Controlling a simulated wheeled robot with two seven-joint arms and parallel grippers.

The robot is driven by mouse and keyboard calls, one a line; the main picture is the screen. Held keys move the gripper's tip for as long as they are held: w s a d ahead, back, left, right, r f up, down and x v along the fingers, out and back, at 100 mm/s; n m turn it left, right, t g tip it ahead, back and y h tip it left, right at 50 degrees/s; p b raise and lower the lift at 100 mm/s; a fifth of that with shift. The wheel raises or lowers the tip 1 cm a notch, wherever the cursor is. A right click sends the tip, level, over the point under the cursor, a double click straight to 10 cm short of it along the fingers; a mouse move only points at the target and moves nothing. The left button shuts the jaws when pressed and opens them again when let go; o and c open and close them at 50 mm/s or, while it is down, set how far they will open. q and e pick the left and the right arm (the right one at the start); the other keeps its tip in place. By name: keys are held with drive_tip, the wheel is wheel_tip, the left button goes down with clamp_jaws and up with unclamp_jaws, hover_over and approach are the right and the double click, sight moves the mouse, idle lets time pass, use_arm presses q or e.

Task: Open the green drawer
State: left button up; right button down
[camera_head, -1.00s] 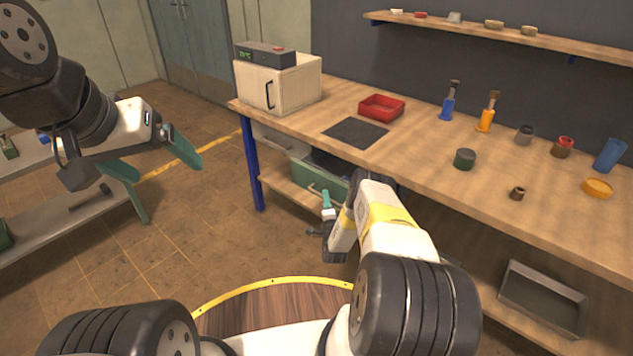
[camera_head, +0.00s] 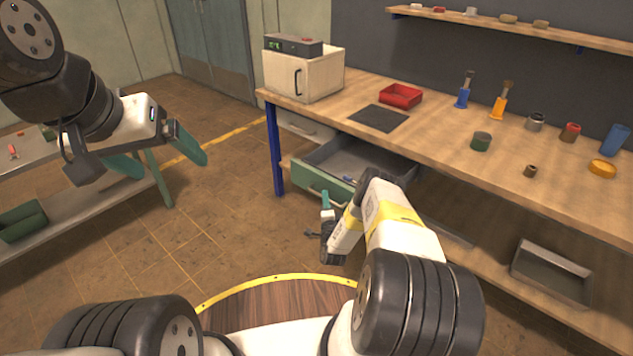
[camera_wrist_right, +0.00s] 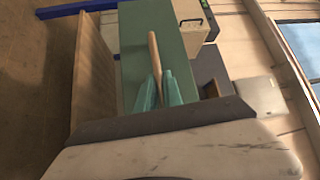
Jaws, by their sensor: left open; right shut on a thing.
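The green drawer (camera_head: 308,178) under the workbench is pulled well out, and its grey inside shows in the head view. Its green front also shows in the right wrist view (camera_wrist_right: 133,70). My right gripper (camera_head: 326,198) is at the drawer front. In the right wrist view its teal fingers (camera_wrist_right: 158,90) are closed on the tan bar handle (camera_wrist_right: 154,52). My left gripper (camera_head: 160,155) is open and empty, in the air at the left, far from the drawer.
A grey bin (camera_head: 550,272) sits on the lower shelf at right. Open floor (camera_head: 225,225) lies left of the drawer.

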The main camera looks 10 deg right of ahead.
drive_tip(key=shift+s+f, duration=0.1)
drive_tip(key=c, duration=1.8)
unclamp_jaws()
drive_tip(key=shift+o, duration=0.2)
drive_tip(key=s+f, duration=0.1)
drive_tip(key=s, duration=0.6)
drive_tip(key=shift+s+a, duration=0.3)
drive_tip(key=shift+a, duration=0.1)
